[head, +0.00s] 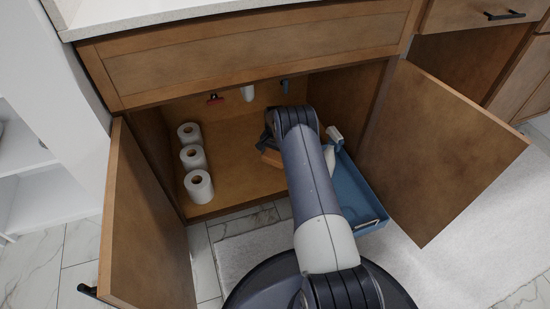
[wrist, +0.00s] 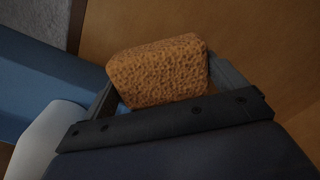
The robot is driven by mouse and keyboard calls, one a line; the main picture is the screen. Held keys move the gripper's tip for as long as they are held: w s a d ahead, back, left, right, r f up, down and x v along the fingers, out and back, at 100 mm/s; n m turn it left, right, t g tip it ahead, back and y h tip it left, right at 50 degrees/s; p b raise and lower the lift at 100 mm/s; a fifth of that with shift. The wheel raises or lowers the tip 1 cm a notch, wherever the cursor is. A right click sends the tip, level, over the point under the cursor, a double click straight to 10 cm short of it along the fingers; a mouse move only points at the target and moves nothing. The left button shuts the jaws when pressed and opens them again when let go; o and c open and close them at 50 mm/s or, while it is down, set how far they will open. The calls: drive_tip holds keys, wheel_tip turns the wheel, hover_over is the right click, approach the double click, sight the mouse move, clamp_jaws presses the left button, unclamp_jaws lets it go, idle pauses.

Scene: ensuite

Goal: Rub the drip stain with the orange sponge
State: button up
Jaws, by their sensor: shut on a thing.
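The orange sponge (wrist: 160,72) is between the two fingers of my gripper (wrist: 168,85) in the wrist view. The gripper is shut on it, and the sponge sits just above or against the brown cabinet floor (wrist: 260,35); I cannot tell which. In the head view my arm reaches into the open cabinet, and a small part of the orange sponge (head: 271,157) shows beside my arm. I cannot make out the drip stain in either view; my arm covers part of the cabinet floor.
Several white paper rolls (head: 193,157) stand along the cabinet's left side. A blue tray (head: 365,192) juts out at the right. Two open doors, left (head: 145,225) and right (head: 450,150), flank the opening. A pipe (head: 247,93) and red valve (head: 214,99) are at the back.

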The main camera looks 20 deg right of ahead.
sight(276, 154)
drive_tip(key=shift+d+r, duration=0.3)
drive_tip(key=shift+r, duration=0.2)
drive_tip(key=shift+r+p, duration=0.65)
drive_tip(key=shift+r, duration=0.9)
drive_tip(key=shift+f, duration=0.1)
drive_tip(key=shift+a, duration=0.1)
drive_tip(key=shift+a+r+p, duration=0.1)
drive_tip(key=shift+r+p, duration=0.3)
drive_tip(key=shift+p, duration=0.05)
